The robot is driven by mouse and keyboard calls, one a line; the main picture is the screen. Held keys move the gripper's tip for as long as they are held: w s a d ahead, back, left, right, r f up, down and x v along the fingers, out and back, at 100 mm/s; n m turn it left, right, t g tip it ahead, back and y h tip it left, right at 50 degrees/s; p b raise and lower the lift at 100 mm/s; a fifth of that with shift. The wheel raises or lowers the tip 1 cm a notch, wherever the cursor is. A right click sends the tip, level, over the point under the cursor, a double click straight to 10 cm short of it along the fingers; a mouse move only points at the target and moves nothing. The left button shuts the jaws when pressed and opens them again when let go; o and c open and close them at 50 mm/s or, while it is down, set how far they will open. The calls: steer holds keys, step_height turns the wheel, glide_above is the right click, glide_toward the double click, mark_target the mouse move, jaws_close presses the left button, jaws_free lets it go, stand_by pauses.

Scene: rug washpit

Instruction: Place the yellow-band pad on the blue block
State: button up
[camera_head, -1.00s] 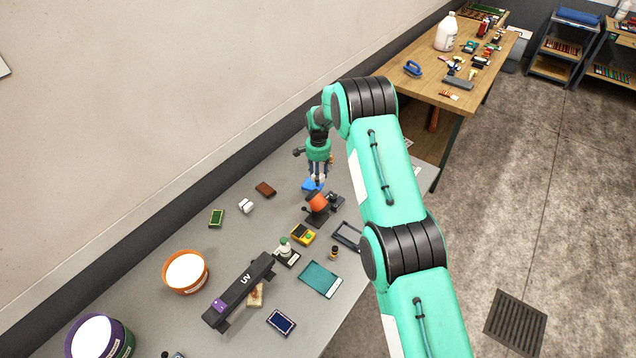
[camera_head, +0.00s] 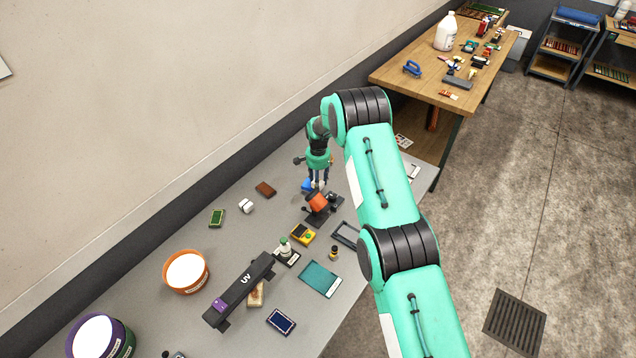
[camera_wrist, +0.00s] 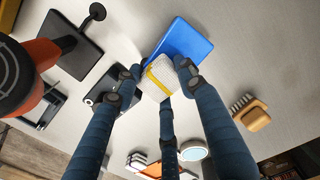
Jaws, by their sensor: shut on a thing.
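The yellow-band pad (camera_wrist: 158,78), white with a yellow stripe, is held between the fingers of my gripper (camera_wrist: 157,82) in the wrist view. The blue block (camera_wrist: 184,40) lies flat just beyond the pad, and the pad overlaps its near edge in the picture. Whether the pad touches the block cannot be told. In the head view, my gripper (camera_head: 317,185) is low over the far part of the grey table, with a bit of the blue block (camera_head: 306,186) showing beside it. The pad is hidden there by the fingers.
An orange-and-black device (camera_head: 317,203) stands close to my gripper, also large at the left of the wrist view (camera_wrist: 22,75). A wooden brush (camera_wrist: 252,114) lies to the right of the block. A brown block (camera_head: 265,189) and a white piece (camera_head: 246,206) lie nearer the wall.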

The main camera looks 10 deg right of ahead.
steer(key=shift+f, duration=0.2)
steer(key=o, duration=1)
steer(key=shift+c, duration=0.2)
steer(key=shift+r, duration=0.1)
step_height(320, 180, up, 12)
steer(key=b, duration=0.1)
steer(key=shift+r, duration=0.2)
stand_by(0.7)
